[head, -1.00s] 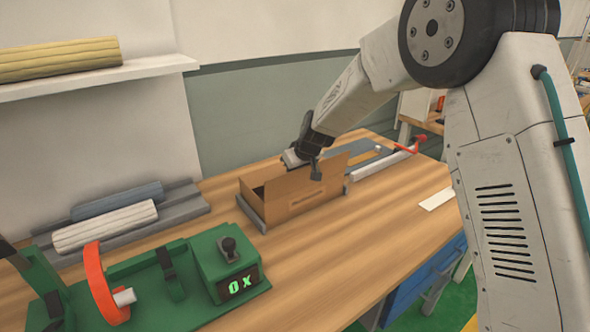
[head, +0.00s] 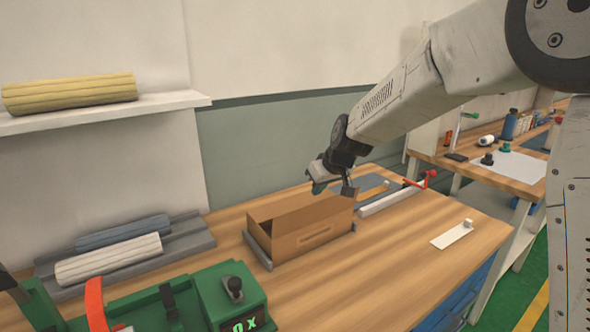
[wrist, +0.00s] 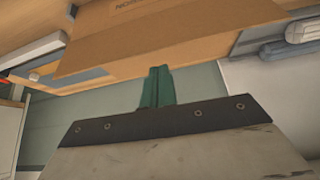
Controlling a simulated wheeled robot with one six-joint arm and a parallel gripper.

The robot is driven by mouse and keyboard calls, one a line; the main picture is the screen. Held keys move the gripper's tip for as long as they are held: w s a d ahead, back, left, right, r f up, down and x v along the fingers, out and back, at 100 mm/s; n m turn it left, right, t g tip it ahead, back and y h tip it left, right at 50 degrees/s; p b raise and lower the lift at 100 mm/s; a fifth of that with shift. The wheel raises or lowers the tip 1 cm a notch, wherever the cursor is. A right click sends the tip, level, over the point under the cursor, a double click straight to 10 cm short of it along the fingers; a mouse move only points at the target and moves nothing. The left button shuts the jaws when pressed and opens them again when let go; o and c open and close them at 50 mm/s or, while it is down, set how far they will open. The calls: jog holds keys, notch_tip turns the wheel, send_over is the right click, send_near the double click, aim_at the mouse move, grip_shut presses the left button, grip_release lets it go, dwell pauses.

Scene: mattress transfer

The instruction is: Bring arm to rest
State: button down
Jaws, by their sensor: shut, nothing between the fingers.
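My gripper (head: 332,190) hangs in the air above the back right corner of an open cardboard box on the wooden bench. In the wrist view my gripper's green fingers (wrist: 157,86) are together with nothing between them. The cardboard box (head: 305,231) stands upright on the bench, and its wall also shows in the wrist view (wrist: 150,45). From the head view I cannot see the bottom of the box. My arm reaches in from the upper right.
A green machine (head: 205,300) with an orange hoop stands at front left. A grey tray (head: 195,240) holds a white and a blue roll. A yellow roll (head: 70,92) lies on the wall shelf. A red-handled clamp bar (head: 390,200) lies right of the box. The bench's front right is mostly clear.

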jog(key=s+d+r+m, duration=0.1)
jog(key=s+d+r, duration=0.3)
jog(key=s, duration=0.3)
jog(key=s+d+r+m+h, duration=0.1)
jog(key=s+d+r, duration=0.3)
jog(key=s, duration=0.3)
jog(key=s+d+r+m, duration=0.1)
jog(key=s+d+r, duration=0.3)
jog(key=s, duration=0.3)
jog(key=s+d+f+m+g+h, duration=0.1)
jog(key=s+d+f+g, duration=0.1)
jog(key=s, duration=0.9)
jog(key=s+d+f+m+g+h, duration=0.1)
jog(key=s+d+f, duration=0.3)
jog(key=s, duration=0.7)
jog(key=shift+s+m+g, duration=0.4)
jog(key=shift+m+g, duration=0.1)
jog(key=shift+g, duration=0.1)
